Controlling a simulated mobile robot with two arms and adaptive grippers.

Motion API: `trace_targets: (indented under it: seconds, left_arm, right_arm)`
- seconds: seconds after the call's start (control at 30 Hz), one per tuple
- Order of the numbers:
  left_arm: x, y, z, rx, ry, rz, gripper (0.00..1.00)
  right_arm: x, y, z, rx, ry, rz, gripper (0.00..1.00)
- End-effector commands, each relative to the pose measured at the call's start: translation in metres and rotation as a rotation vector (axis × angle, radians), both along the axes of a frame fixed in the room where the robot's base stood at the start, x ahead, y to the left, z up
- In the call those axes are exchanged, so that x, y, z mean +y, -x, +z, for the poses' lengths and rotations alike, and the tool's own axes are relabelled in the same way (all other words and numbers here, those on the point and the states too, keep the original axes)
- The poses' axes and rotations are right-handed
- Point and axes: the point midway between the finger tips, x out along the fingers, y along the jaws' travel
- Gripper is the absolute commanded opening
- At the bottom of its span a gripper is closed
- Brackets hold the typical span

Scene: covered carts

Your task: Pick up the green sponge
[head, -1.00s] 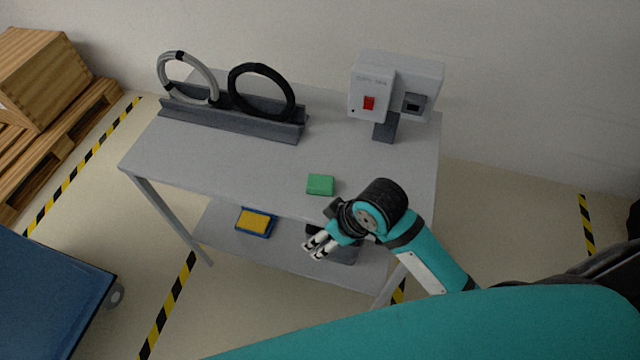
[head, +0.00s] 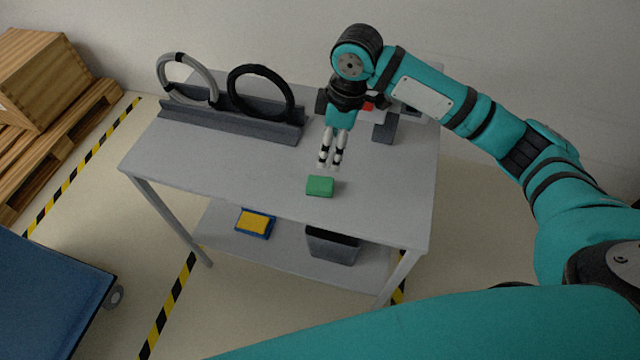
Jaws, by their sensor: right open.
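The green sponge (head: 320,187) is a small block lying on the grey table top (head: 215,162), near its front edge. My right gripper (head: 330,164) points down above the table, just above and behind the sponge in the picture. Its fingers are open with nothing between them. The exact height of the fingertips over the sponge is hard to tell. My left gripper does not show.
A rack (head: 235,121) with a grey ring and a black ring (head: 232,92) stands at the back left. My arm partly hides a grey box device with a red switch (head: 368,106). The lower shelf holds a yellow sponge in a blue tray (head: 268,233) and a dark bin (head: 333,247).

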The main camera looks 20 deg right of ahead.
Motion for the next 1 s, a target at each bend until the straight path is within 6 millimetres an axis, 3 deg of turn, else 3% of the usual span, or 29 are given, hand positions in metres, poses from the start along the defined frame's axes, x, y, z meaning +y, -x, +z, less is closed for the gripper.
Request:
trace_targets:
  seconds: [0.4, 0.67, 1.0]
  left_arm:
    - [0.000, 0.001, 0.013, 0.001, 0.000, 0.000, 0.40]
    - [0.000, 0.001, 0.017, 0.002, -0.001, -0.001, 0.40]
    - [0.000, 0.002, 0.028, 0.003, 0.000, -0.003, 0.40]
  right_arm:
    - [0.012, -0.005, -0.084, 0.002, -0.002, -0.002, 0.70]
    - [0.015, -0.007, -0.103, -0.001, -0.002, 0.000, 0.70]
    - [0.021, -0.012, -0.146, -0.001, -0.002, -0.001, 0.70]
